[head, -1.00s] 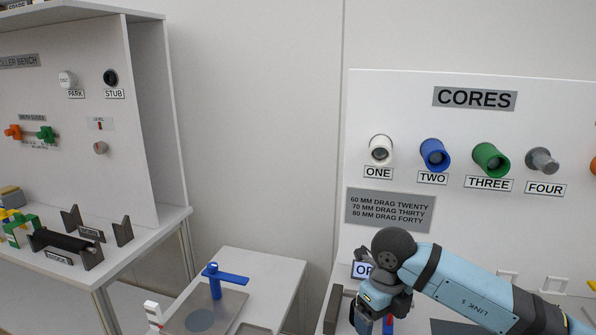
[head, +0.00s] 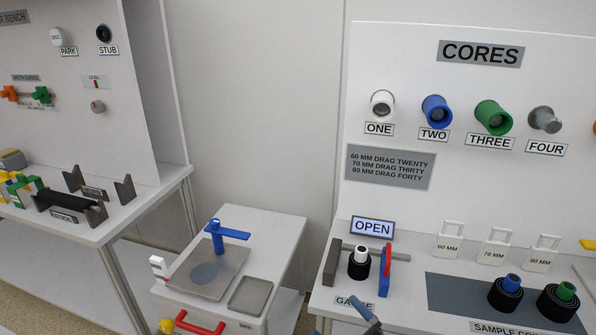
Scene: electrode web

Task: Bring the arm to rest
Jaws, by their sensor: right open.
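My right gripper (head: 346,318) is only partly in view at the bottom edge, in front of the gauge on the right bench. Its tips stand apart, so it is open, and nothing shows between them. The rest of my right arm is out of view. The gauge (head: 332,262) has grey jaws and a red and blue handle (head: 385,268). A black roll with a white core (head: 359,262) stands between its jaws, apart from my gripper. The display (head: 372,227) behind reads OPEN. My left gripper is not in view.
A dark mat (head: 450,290) at right holds black rolls with a blue core (head: 512,283) and a green core (head: 566,291). Cores hang on the wall panel (head: 480,180). A small table (head: 270,235) with a blue-armed plate stands in the middle, the roller bench (head: 150,200) at left.

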